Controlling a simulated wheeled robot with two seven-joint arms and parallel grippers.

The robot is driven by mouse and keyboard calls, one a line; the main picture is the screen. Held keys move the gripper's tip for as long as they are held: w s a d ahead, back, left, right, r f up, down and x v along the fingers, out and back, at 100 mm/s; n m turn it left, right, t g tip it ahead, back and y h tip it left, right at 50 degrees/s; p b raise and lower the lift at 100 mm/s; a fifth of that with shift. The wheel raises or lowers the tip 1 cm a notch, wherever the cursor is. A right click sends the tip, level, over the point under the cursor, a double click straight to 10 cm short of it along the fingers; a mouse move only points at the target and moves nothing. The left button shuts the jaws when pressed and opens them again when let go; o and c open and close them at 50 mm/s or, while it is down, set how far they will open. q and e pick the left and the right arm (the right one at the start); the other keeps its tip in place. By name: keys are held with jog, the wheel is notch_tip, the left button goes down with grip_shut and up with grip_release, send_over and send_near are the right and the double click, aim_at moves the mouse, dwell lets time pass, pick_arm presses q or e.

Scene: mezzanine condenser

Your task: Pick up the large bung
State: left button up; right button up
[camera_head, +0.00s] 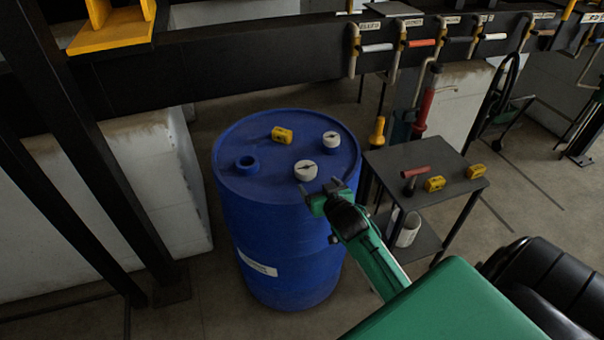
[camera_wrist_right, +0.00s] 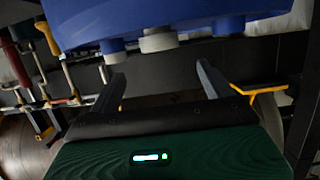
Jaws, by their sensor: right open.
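Two pale round bungs with dark grooves stand on the lid of a blue drum (camera_head: 290,230). The nearer one, the large bung (camera_head: 306,170), looks wider than the smaller bung (camera_head: 331,140) behind it. My right gripper (camera_head: 322,190) is open and empty at the drum's near right rim, just short of the large bung and apart from it. In the right wrist view, which looks upside down, the large bung (camera_wrist_right: 158,41) shows beyond and between the two spread fingers (camera_wrist_right: 161,76). My left gripper is not in view.
A blue neck (camera_head: 247,164) and a yellow device (camera_head: 282,134) are also on the lid. A small dark table (camera_head: 410,158) at right holds a red-handled tool (camera_head: 415,172) and two yellow devices (camera_head: 434,184). A dark beam (camera_head: 240,62) runs behind the drum.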

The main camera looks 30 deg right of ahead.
aim_at(307, 171)
jog(key=x, duration=0.6)
jog(key=shift+w+f+p, duration=0.15)
jog(key=shift+w+p, duration=0.2)
jog(key=shift+p, duration=0.05)
jog(key=shift+w+d+f, duration=0.15)
jog(key=shift+w, duration=0.1)
jog(key=shift+p+x, duration=0.65)
jog(key=shift+x, duration=1.65)
jog(key=shift+w+f, duration=0.15)
jog(key=shift+w, duration=0.2)
jog(key=shift+c, duration=0.4)
jog(key=c, duration=1)
